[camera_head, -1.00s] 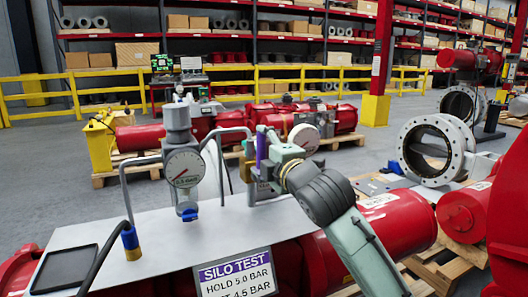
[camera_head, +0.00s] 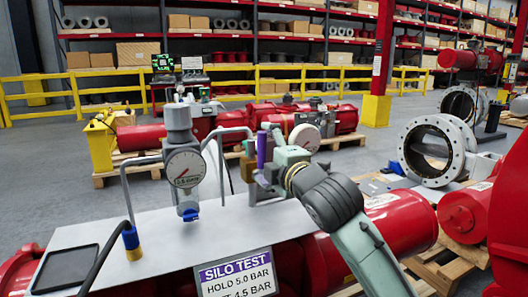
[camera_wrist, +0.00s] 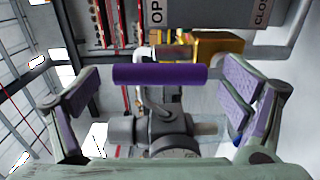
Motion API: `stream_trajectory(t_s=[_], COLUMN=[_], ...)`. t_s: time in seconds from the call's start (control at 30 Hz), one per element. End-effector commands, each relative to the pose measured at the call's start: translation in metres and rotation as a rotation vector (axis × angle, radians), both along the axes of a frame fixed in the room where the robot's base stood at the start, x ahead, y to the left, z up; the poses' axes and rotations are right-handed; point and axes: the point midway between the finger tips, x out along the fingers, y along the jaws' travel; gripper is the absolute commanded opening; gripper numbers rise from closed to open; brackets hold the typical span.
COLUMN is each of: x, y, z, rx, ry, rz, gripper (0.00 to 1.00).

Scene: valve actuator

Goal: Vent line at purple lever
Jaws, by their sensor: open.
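The purple lever (camera_head: 262,149) stands upright at the right part of the grey bench plate, next to a bent pipe. In the wrist view the purple lever (camera_wrist: 160,73) lies level across the gap between my fingers, apart from both. My gripper (camera_head: 268,160) is open, close to the lever on its right side. In the wrist view my gripper (camera_wrist: 160,95) has one finger on each side, with nothing held. Below the lever there, a grey valve body (camera_wrist: 168,128) shows. The round pressure gauge (camera_head: 185,169) faces the head camera; its small print is hard to read.
A sign (camera_head: 237,277) reads SILO TEST, HOLD 5.0 BAR. A black tray (camera_head: 66,267) lies at the plate's left. Another dial (camera_head: 304,137) stands behind my gripper. Partly cut-off plates read OP (camera_wrist: 157,12) and CLOS (camera_wrist: 262,12). The plate's middle front is clear.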

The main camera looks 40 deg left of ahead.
Motion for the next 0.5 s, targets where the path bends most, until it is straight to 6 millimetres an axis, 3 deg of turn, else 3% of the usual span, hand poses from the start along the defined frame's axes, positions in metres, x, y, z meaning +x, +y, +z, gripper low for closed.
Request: stream_trajectory(t_s=[0.3, 0.5], x=[-0.025, -0.036], y=[-0.064, -0.090], z=[0.001, 0.000], rx=[0.003, 0.002], ry=[-0.003, -0.002], rz=[-0.003, -0.002], gripper=[0.93, 0.93])
